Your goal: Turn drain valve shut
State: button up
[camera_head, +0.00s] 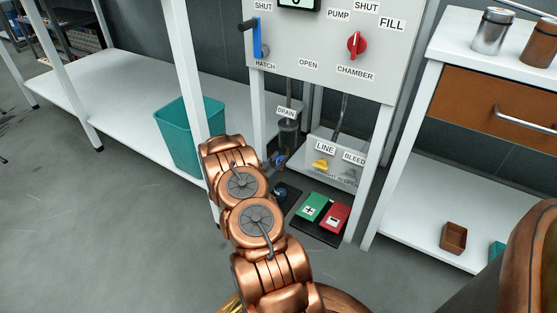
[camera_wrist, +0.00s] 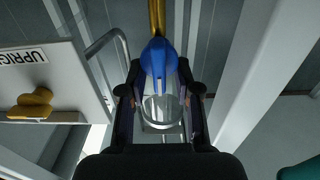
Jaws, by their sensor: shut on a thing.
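The drain valve's blue handle (camera_wrist: 158,58) sits between my two fingertips in the wrist view, with a brass-coloured pipe above it. My gripper (camera_wrist: 158,72) is shut on this handle. A clear glass bowl (camera_wrist: 161,112) shows behind, between the fingers. In the head view, the handle (camera_head: 278,160) is a small blue patch under the DRAIN label (camera_head: 286,112), mostly hidden by my copper arm. The handle's exact angle is hard to tell.
A white panel (camera_head: 320,60) with a blue hatch lever (camera_head: 263,38) and red chamber knob (camera_head: 357,44) stands above. A yellow LINE knob (camera_head: 320,164) is to the right. Green and red pads (camera_head: 323,212) lie below. A teal bin (camera_head: 188,135) stands left; white legs flank the space.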

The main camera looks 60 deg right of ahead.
grip_shut()
